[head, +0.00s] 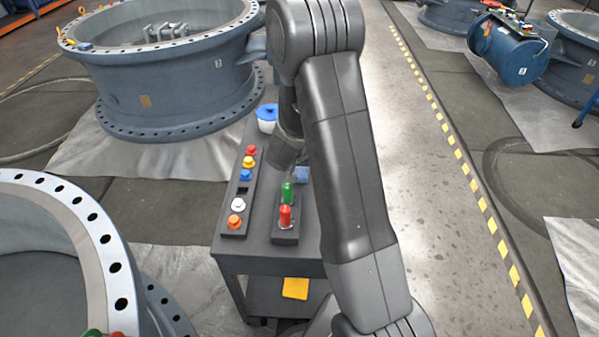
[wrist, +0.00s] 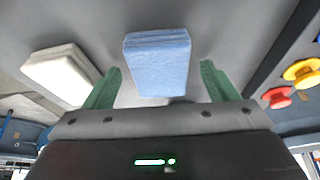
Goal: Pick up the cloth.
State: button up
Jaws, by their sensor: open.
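A folded light-blue cloth (wrist: 157,62) lies on the grey top of the cart, straight ahead in the wrist view. There is a gap on each side, and nothing is held. A second folded cloth, whitish (wrist: 62,74), lies to the left in the wrist view.
The cart (head: 262,262) holds a strip of coloured knobs (head: 240,195) and a block with a green cylinder (head: 287,192) and a red one (head: 285,216). Large valve bodies (head: 165,75) stand left.

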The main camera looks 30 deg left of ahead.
aim_at(299, 169)
jog(key=shift+f, duration=0.15)
jog(key=c, duration=1.1)
jog(key=shift+o, duration=0.2)
notch_tip(299, 169, up, 10)
jog(key=p, duration=0.3)
